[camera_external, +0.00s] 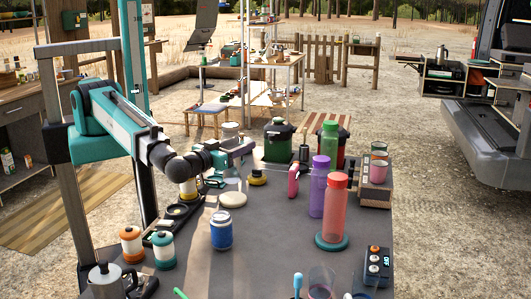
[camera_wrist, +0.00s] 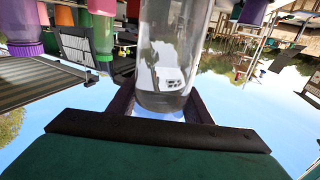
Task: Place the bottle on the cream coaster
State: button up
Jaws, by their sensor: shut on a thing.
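My gripper (camera_external: 233,155) is over the far left part of the dark table. In the wrist view, its dark fingers (camera_wrist: 162,106) are shut around a clear bottle (camera_wrist: 172,45), one on each side. The bottle is faint in the external view, with its greyish top (camera_external: 230,129) showing above my gripper and its lower part hard to make out. The cream coaster (camera_external: 232,200) is a pale round disc lying bare on the table, a little nearer the camera than my gripper. The bottle appears just beyond it; its exact height is hard to tell.
A blue jar (camera_external: 221,232) stands in front of the coaster. A yellow-and-black item (camera_external: 257,178) and a pink item (camera_external: 294,181) are to its right. A purple bottle (camera_external: 318,190) and a red bottle (camera_external: 333,208) on a teal coaster (camera_external: 332,243) stand farther right.

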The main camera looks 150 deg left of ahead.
aim_at(240, 161)
jog(key=shift+f, duration=0.75)
notch_tip(240, 161, down, 4)
jog(key=shift+f+p, duration=0.1)
jog(key=shift+p, duration=0.8)
jog(key=shift+f, duration=0.15)
jog(key=o, duration=1.3)
jog(key=shift+o, duration=0.2)
jog(key=shift+d, duration=0.1)
